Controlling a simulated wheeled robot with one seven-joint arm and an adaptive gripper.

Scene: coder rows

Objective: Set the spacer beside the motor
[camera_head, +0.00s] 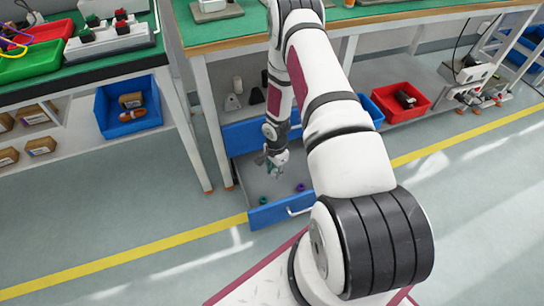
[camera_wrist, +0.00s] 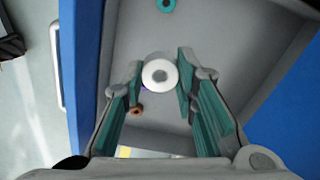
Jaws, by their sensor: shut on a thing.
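My gripper (camera_head: 272,161) reaches down into an open drawer (camera_head: 276,213) under the workbench. The spacer sits at the fingertips, above the grey drawer floor. It cannot be made out in the head view. I cannot pick out the motor with certainty in either view.
A teal ring (camera_head: 263,201) and a purple ring (camera_head: 300,187) lie in the drawer. A small brown ring (camera_wrist: 137,111) shows in the wrist view. A red bin (camera_head: 391,109) holding a dark object (camera_head: 405,98) stands on the lower shelf at right. Drawer walls surround my gripper.

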